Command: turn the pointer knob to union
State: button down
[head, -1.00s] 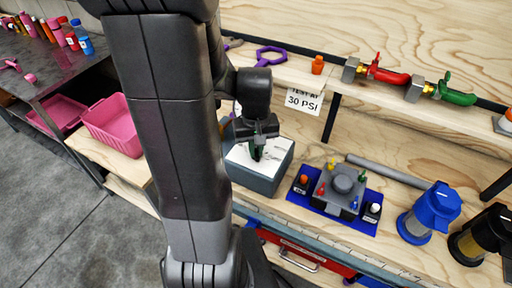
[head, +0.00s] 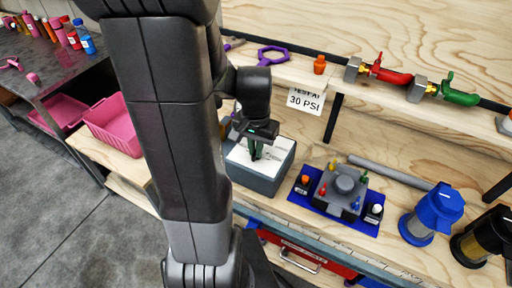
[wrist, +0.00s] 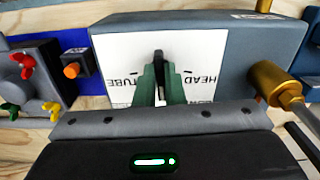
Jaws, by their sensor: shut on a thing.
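The pointer knob (wrist: 159,57) is a dark, narrow bar on the white label plate of a grey box. The plate (wrist: 120,60) carries the printed words "TUBE" on the left and "HEAD" on the right; I cannot find the word "union" in view. My gripper (wrist: 161,80) has its green fingers close together on the knob, one on each side. In the head view, my gripper (head: 254,152) reaches down onto the top of the grey box (head: 262,182), and the knob is hidden by the fingers there.
A blue mat (head: 300,199) with a grey fixture (head: 340,190) and coloured wing knobs lies right of the box. In the wrist view, a brass fitting (wrist: 272,82) stands close right of my fingers. Blue (head: 432,212) and black filters stand farther right.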

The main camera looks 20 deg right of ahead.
jog(key=shift+m, duration=0.3)
jog(key=c, duration=1.5)
grip_release()
notch_tip(320, 180, up, 14)
jog(key=shift+f+p, duration=0.1)
jog(key=shift+p, duration=0.2)
notch_tip(320, 180, down, 14)
jog(key=shift+r+b, duration=0.1)
jog(key=shift+b, duration=0.25)
